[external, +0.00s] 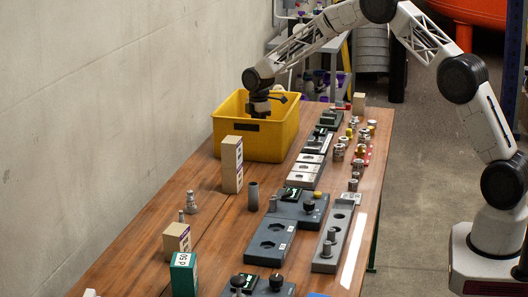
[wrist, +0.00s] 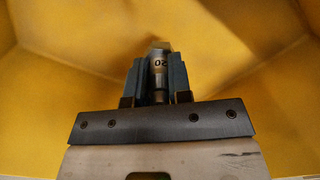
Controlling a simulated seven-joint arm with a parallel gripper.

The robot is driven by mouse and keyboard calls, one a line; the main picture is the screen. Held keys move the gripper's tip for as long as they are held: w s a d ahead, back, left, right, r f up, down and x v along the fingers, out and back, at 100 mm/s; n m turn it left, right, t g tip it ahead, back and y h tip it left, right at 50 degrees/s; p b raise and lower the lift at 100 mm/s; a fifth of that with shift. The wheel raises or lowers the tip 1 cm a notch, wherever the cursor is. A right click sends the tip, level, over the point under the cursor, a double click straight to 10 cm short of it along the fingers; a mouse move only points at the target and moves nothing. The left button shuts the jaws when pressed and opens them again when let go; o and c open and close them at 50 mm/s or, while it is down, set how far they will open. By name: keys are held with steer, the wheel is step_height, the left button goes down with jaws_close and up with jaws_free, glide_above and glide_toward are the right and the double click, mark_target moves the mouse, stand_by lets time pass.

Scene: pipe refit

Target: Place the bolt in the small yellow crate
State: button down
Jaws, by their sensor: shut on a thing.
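The yellow crate (external: 283,145) stands at the far left of the table against the wall. My gripper (external: 259,110) is over the crate's opening, with its end at about rim height. In the wrist view my gripper (wrist: 158,75) is shut on a metal part marked "02" (wrist: 158,70), which looks like the bolt. Its tip is a dull yellowish piece. The crate's yellow inner walls (wrist: 70,50) fill the wrist view around it. The held part is hidden in the external view, and I cannot tell its height above the crate floor.
Cardboard boxes (external: 232,165) stand in front of the crate. Grey fixture plates (external: 270,240) run along the table's middle, with several metal fittings (external: 338,152) at the right edge. The wall closes off the left side.

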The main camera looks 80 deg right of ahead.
steer(key=shift+f, duration=1.8)
steer(key=shift+f, duration=0.15)
steer(key=c, duration=1)
jaws_free()
steer(key=shift+c, duration=0.2)
step_height(320, 180, up, 12)
steer(key=shift+r, duration=0.2)
